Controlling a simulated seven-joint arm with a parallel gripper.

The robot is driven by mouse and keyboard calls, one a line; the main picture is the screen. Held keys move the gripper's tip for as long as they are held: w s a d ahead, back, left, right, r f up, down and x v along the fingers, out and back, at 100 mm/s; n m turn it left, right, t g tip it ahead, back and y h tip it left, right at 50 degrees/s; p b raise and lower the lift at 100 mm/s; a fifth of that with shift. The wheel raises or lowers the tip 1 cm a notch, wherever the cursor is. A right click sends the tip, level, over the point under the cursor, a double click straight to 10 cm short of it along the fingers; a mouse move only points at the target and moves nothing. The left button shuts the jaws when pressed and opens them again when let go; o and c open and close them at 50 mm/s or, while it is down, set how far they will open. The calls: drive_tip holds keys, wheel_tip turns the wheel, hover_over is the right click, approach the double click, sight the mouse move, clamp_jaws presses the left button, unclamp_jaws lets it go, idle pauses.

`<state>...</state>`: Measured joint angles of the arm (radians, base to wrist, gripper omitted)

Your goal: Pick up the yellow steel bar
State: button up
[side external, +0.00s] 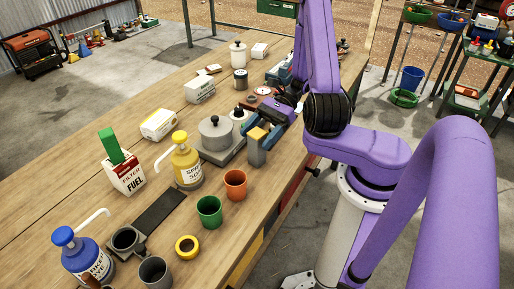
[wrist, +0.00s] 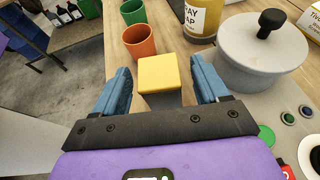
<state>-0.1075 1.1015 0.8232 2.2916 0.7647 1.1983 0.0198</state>
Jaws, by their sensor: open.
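The yellow steel bar (side external: 257,134) stands upright on the wooden table, with a yellow top and grey sides below. In the wrist view, its yellow top (wrist: 158,73) lies between the two blue fingers, with a visible gap on each side. My gripper (wrist: 160,68) is open and holds nothing. In the side view, my gripper (side external: 264,128) is low over the table, with its fingers around the bar's upper part. The bar's lower end is hidden by my gripper in the wrist view.
A grey lidded pot (side external: 215,132) on a scale and a yellow pump bottle (side external: 186,162) stand close to the bar. An orange cup (side external: 235,184) and a green cup (side external: 209,211) stand nearer the table's front edge. Several boxes and containers stand farther off.

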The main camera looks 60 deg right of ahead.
drive_tip(key=shift+w+a+f, duration=0.1)
drive_tip(key=shift+a+f, duration=0.1)
drive_tip(key=shift+a, duration=0.2)
drive_tip(key=c, duration=1.2)
drive_tip(key=shift+c, duration=0.2)
drive_tip(key=shift+r, duration=0.15)
